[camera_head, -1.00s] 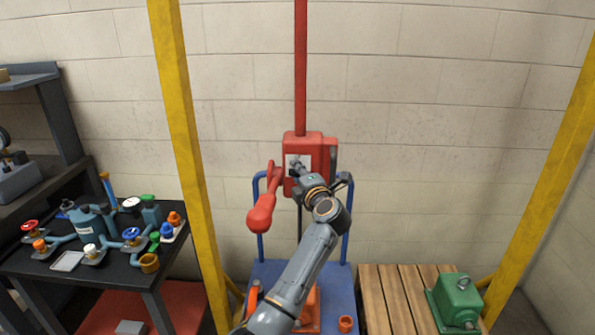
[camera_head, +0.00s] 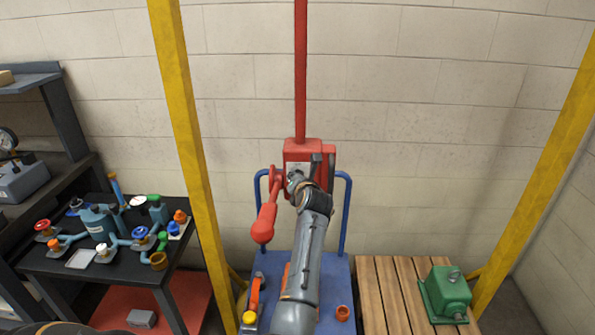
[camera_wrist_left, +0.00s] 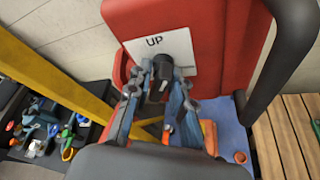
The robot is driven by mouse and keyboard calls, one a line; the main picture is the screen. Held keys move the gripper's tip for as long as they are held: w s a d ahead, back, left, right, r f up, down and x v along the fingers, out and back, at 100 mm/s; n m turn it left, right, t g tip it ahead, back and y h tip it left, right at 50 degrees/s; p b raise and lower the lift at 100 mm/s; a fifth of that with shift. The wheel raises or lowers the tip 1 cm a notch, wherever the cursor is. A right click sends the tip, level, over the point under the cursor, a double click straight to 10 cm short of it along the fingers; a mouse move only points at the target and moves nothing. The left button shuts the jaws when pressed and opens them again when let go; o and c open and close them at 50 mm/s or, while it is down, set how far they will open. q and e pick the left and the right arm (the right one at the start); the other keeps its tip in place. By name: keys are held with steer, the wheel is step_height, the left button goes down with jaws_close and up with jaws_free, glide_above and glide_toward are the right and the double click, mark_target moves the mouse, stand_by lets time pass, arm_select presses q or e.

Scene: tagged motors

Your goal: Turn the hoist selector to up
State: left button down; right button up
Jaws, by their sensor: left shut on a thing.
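The red hoist box (camera_head: 300,149) hangs at the bottom of a red vertical pole. Its white plate (camera_wrist_left: 180,48) reads "UP" in the left wrist view. The selector (camera_wrist_left: 158,80) is a dark knob with a small white mark, in front of this plate. My left gripper (camera_wrist_left: 160,88) has a finger on each side of the knob and is shut on it. In the head view my left gripper (camera_head: 294,182) is at the box front and hides most of the plate and knob. Which way the knob points is hard to tell. My right gripper is not in view.
A red lever (camera_head: 265,217) hangs left of the box. A blue cart (camera_head: 344,262) stands below. Yellow posts (camera_head: 190,150) flank the area. A dark table (camera_head: 75,268) with valves is at left; a green motor (camera_head: 446,294) sits on a wooden pallet (camera_head: 399,300).

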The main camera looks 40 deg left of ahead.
arm_select(q)
steer(key=shift+r+n+h+p, duration=0.1)
steer(key=shift+n+h+p, duration=0.45)
steer(key=shift+n, duration=0.15)
steer(key=shift+n+t+h+p, duration=0.3)
steer(key=shift+n+h, duration=0.05)
steer(key=shift+n, duration=0.25)
steer(key=shift+f+n+t+h, duration=0.2)
steer(key=shift+n+t+h, duration=0.1)
steer(key=shift+n+h, duration=0.55)
steer(key=shift+n, duration=0.25)
steer(key=c, duration=1.4)
jaws_free()
